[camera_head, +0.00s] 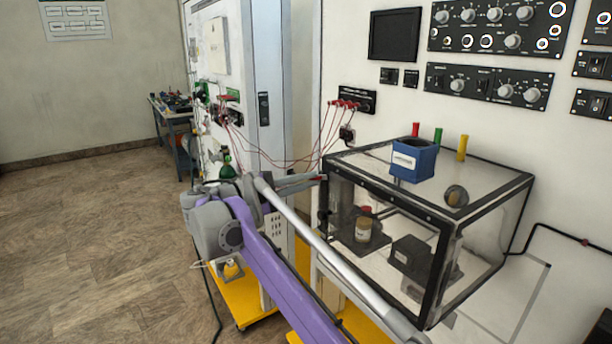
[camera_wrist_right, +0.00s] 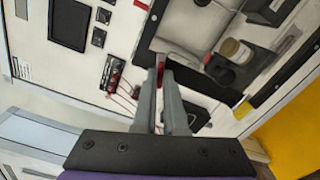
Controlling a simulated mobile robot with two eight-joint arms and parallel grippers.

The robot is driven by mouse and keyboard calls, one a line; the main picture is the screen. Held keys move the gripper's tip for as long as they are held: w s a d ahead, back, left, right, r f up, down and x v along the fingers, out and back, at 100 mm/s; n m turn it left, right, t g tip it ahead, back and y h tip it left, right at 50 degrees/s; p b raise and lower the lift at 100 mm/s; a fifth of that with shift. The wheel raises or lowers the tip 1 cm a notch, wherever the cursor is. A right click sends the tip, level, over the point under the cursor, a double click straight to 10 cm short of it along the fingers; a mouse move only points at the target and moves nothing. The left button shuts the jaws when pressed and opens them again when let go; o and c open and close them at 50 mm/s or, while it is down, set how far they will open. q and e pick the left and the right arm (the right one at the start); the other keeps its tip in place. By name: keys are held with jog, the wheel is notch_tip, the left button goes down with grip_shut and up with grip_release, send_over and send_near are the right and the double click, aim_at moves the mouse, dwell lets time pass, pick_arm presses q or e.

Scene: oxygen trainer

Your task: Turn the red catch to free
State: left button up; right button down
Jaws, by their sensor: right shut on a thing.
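The red catch (camera_wrist_right: 160,74) shows as a small red piece between my right fingertips (camera_wrist_right: 161,68) in the right wrist view. In the head view my right gripper (camera_head: 318,179) reaches the near left edge of the clear box (camera_head: 480,178), with a bit of red at its tips. The gripper is shut on the catch, and the fingers hide most of it. Whether the catch is turned cannot be told. My left gripper is not in view.
A blue cup (camera_head: 413,163) stands on the box's lid, with red, green and yellow pegs behind. A jar (camera_head: 363,230) and dark blocks are inside the box. Red cables (camera_head: 325,130) hang from a wall socket strip near my gripper. Open floor lies at left.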

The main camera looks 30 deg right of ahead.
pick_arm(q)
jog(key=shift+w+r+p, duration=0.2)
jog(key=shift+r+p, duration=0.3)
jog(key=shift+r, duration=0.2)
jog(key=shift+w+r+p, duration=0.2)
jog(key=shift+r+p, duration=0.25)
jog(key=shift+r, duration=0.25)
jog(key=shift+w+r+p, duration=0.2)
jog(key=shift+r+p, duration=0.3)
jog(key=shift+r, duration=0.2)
pick_arm(e)
jog(key=shift+w+r+n, duration=0.1)
jog(key=shift+n, duration=3.4)
jog(key=shift+w+n, duration=0.1)
jog(key=shift+n, duration=3.4)
jog(key=c, duration=1)
grip_release()
jog(key=shift+a, duration=0.15)
